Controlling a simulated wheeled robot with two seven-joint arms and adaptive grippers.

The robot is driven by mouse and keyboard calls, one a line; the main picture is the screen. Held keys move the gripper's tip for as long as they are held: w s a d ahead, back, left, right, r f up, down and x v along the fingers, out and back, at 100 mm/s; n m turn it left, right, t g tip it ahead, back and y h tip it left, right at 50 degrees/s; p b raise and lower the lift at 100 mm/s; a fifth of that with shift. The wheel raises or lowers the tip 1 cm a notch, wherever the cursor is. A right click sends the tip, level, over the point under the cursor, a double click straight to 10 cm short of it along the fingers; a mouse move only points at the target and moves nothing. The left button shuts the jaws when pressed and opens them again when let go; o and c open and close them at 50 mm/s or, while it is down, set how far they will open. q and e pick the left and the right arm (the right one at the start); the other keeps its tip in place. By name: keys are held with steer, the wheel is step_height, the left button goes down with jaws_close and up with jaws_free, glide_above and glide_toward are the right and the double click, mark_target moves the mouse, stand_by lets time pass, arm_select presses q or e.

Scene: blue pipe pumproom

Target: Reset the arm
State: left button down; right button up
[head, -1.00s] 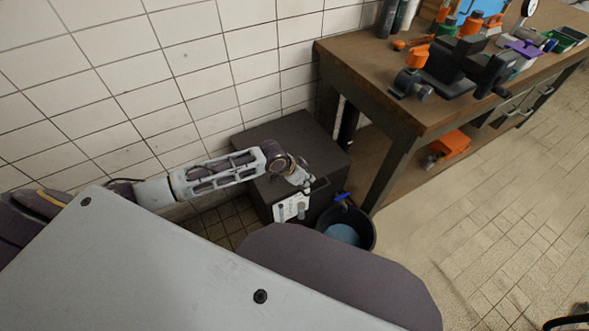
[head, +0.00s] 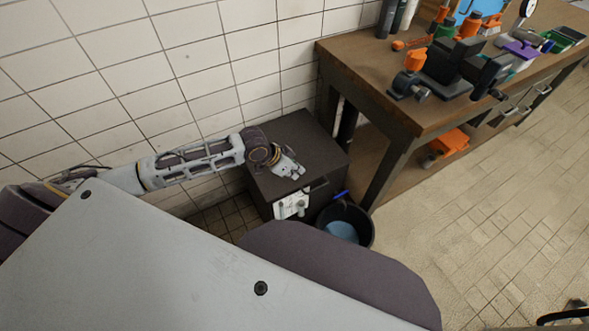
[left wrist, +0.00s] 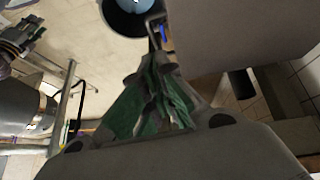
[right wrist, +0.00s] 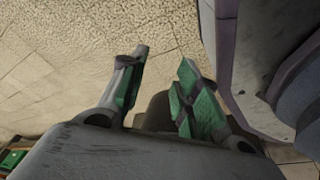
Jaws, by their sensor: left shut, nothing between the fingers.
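My left arm (head: 190,165) reaches in from the left along the tiled wall. Its gripper (head: 290,172) is above the dark cabinet, empty. In the left wrist view the green-padded fingers of my left gripper (left wrist: 157,55) are drawn together with nothing between them. In the right wrist view the fingers of my right gripper (right wrist: 163,58) stand apart, with tiled floor showing between the tips and no object held. My right gripper does not show clearly in the head view.
A dark cabinet (head: 318,150) stands below the left gripper. A black bucket (head: 364,240) with blue contents is beside it. A wooden workbench (head: 385,95) with tools and an orange item (head: 452,142) on its lower shelf stands right. Open floor (head: 500,210) lies at right.

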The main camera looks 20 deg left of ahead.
arm_select(q)
steer(key=shift+s+a+r, duration=0.1)
steer(key=shift+a+r, duration=0.05)
steer(key=shift+r, duration=0.15)
stand_by(0.4)
